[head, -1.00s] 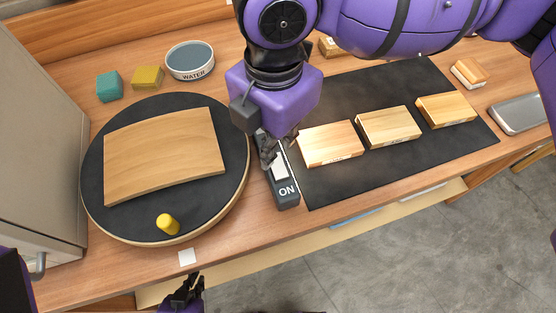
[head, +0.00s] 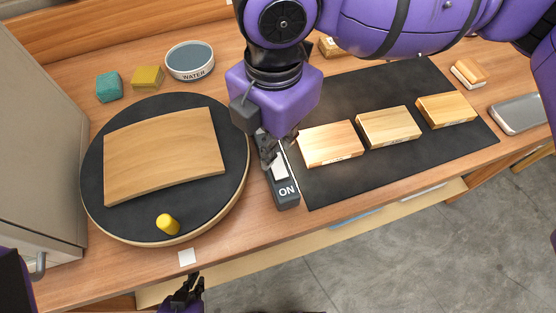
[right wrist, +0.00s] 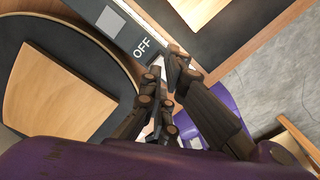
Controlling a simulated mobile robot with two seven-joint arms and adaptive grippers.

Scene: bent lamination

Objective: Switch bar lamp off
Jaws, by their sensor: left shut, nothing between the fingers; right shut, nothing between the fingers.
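The switch bar (head: 286,197) is a dark grey strip on the bench between the round black turntable and the black mat. Its near end reads ON, with a pale slider piece (head: 281,171) just beyond. In the right wrist view the bar's other end (right wrist: 127,40) reads OFF. My right gripper (head: 271,160) is shut and empty, its fingertips low over the middle of the bar beside the pale piece. I cannot tell whether they touch. Its fingers (right wrist: 166,68) hide part of the bar. My left gripper (head: 188,288) is shut and empty, below the bench's front edge.
A bent wood sheet (head: 165,155) and a yellow knob (head: 167,224) are on the turntable (head: 235,170). Three wood blocks lie on the black mat (head: 400,165). A water bowl (head: 190,62) and teal and yellow blocks stand behind. A cabinet (head: 45,130) bounds the left.

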